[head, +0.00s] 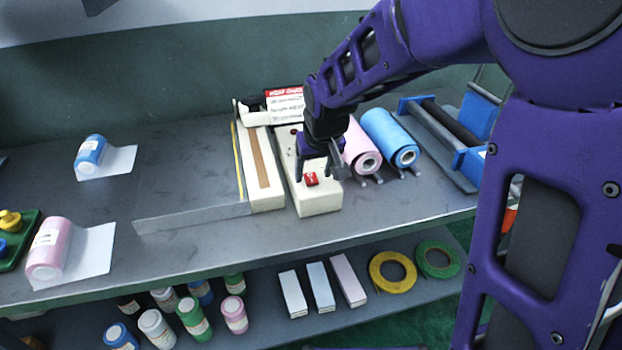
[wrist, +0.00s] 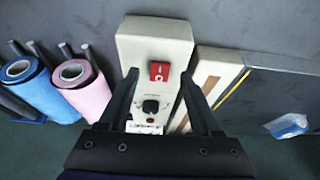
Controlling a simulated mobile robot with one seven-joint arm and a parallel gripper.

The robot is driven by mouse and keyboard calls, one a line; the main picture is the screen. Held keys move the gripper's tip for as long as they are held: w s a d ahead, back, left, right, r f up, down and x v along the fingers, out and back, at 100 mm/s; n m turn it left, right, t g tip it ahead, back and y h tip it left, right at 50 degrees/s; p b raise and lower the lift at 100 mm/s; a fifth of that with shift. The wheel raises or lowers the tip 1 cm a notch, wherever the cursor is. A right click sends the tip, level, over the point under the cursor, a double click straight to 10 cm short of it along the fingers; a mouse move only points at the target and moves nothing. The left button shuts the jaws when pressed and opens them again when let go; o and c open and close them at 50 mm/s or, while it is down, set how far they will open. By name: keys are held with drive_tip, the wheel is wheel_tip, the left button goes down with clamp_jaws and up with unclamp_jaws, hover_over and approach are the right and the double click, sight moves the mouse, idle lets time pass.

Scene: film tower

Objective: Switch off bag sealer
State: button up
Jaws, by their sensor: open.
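The bag sealer shows in the head view as a cream control box (head: 318,199) beside a long cream sealing bar (head: 262,170). A red rocker switch (head: 311,179) sits on top of the box near its front end. In the wrist view the red switch (wrist: 159,71) lies ahead of a black knob (wrist: 151,106) on the box (wrist: 152,42). My gripper (head: 320,172) is over the box, close to the switch. In the wrist view my gripper (wrist: 162,78) is open, with one finger on each side of the box and nothing between them. Whether the fingers touch the box cannot be told.
Pink (head: 361,150) and blue (head: 389,137) rolls stand right of the box. A red and white sign (head: 286,104) stands behind. The bench (head: 180,140) is clear at left centre.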

drive_tip(key=shift+b+x, duration=0.3)
drive_tip(key=shift+x, duration=0.55)
drive_tip(key=shift+r, duration=0.1)
clamp_jaws()
